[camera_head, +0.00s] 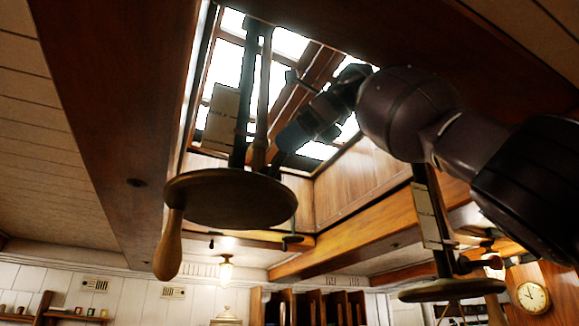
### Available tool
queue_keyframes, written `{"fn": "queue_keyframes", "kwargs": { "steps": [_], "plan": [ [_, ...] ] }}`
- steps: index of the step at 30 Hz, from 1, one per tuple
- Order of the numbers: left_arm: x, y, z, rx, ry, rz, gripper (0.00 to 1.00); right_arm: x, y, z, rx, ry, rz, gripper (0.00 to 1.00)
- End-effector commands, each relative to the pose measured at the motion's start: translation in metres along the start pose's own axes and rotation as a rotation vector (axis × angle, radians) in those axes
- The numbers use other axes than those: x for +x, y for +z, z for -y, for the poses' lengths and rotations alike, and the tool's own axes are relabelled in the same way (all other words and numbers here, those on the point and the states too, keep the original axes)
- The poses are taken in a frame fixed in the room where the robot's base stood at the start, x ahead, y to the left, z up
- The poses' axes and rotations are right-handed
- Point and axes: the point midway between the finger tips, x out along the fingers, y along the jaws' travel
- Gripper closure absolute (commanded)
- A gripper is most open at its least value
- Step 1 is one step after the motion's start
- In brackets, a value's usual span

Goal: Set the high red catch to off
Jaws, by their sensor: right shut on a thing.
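My right arm reaches in from the right and up into the skylight opening. Its dark right gripper (290,138) is beside a hanging dark post (243,120) and a wooden rod (264,85). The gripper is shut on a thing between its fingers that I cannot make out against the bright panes. I cannot clearly see a red catch there, nor its setting. A small reddish knob (492,262) shows on a side piece of a second hanging post (441,258), low at the right. My left gripper is not in view.
A round wooden disc (235,203) with a hanging handle (168,245) is below the first post. Another disc (452,290) is under the second post. Wooden skylight walls (360,185) and a beam (345,240) are close to my arm. A lamp (226,270) and clock (531,297) are farther off.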

Motion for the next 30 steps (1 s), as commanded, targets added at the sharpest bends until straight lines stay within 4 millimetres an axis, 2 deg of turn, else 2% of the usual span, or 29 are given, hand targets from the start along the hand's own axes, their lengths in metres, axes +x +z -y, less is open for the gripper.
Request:
{"fn": "queue_keyframes", "kwargs": {
  "steps": [18,19,21,23,30],
  "plan": [
    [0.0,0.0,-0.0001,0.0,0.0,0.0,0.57,-0.0004,0.001,-0.0003,-0.012,0.001,-0.015,1.0],
    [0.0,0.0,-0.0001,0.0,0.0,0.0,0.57,-0.0004,0.0009,-0.0003,-0.012,0.0,-0.015,0.58],
    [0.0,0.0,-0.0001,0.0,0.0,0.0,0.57,-0.0004,0.0009,-0.0003,-0.012,0.001,-0.015,0.47],
    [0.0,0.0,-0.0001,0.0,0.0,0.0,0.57,-0.0003,0.0009,-0.0003,-0.012,0.001,-0.015,0.38],
    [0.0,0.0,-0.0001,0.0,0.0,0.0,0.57,-0.0003,0.0006,-0.0002,-0.011,0.001,-0.014,0.38]
  ]
}}
